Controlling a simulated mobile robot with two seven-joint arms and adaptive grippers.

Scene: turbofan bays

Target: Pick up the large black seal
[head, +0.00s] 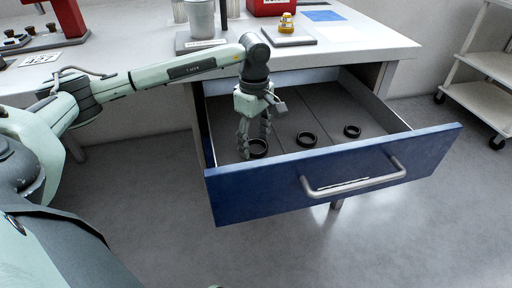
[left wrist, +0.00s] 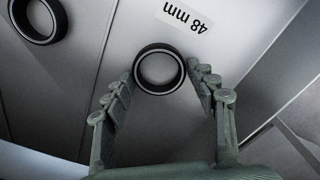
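Three black ring seals lie in the open blue drawer (head: 330,172), one in each lane of its floor. The left seal (head: 258,148) looks the largest, with the middle seal (head: 306,139) and the right seal (head: 352,131) beside it. My left gripper (head: 254,141) points down into the left lane, over the left seal. In the left wrist view this seal (left wrist: 137,69) lies flat between the spread fingertips (left wrist: 164,76), beside a "48 mm" label (left wrist: 187,16). The fingers look open; contact with the seal cannot be told. My right gripper is out of view.
Low dividers separate the lanes, and a neighbouring seal (left wrist: 38,40) shows in the left wrist view. The drawer front has a silver handle (head: 352,182). The white bench (head: 345,52) above holds a grey cup (head: 200,20) and a small yellow item (head: 286,22). A cart (head: 487,98) stands right.

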